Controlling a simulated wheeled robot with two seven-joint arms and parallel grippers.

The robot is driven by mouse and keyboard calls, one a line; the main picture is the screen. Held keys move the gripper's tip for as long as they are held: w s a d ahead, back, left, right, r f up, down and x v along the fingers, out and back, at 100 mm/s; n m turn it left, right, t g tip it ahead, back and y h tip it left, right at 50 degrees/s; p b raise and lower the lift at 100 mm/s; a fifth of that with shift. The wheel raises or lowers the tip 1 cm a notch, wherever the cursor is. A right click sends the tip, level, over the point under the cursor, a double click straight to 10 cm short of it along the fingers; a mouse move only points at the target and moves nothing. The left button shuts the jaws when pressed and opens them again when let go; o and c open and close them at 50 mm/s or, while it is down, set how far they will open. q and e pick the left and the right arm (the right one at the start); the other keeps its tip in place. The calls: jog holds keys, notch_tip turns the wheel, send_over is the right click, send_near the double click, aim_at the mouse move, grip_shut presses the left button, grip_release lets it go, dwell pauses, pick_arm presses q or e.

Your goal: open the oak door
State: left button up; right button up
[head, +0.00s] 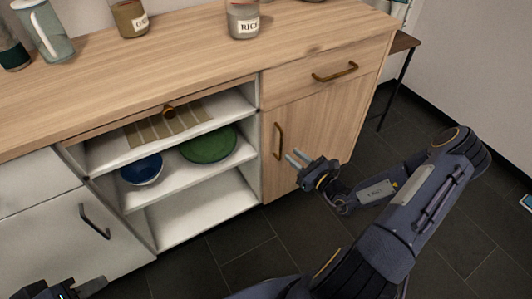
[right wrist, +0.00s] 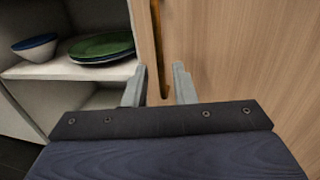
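The oak door (head: 309,137) is the light wood front at the right of the cabinet, below a wood drawer. It looks shut. Its upright brass handle (head: 279,141) is near its left edge. My right gripper (head: 294,160) is open in front of the door, just right of the handle's lower end. In the right wrist view the handle (right wrist: 160,50) shows beyond and between the two open fingers (right wrist: 159,88), and the oak door also shows there (right wrist: 230,50). I cannot tell whether the fingers touch it. My left gripper (head: 80,290) is at the lower left edge, partly cut off.
Open shelves (head: 190,176) left of the door hold a blue bowl (head: 141,169) and green plates (head: 208,146). A drawer with a brass handle (head: 335,72) is above the door. Jars, one labelled RICE (head: 243,20), stand on the top. Dark floor tiles (head: 230,240) are clear in front.

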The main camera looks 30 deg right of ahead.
aim_at(280, 158)
jog(key=b+x, duration=0.1)
jog(key=x, duration=0.6)
jog(key=shift+a+r, duration=0.1)
jog(key=shift+c, duration=0.4)
grip_shut()
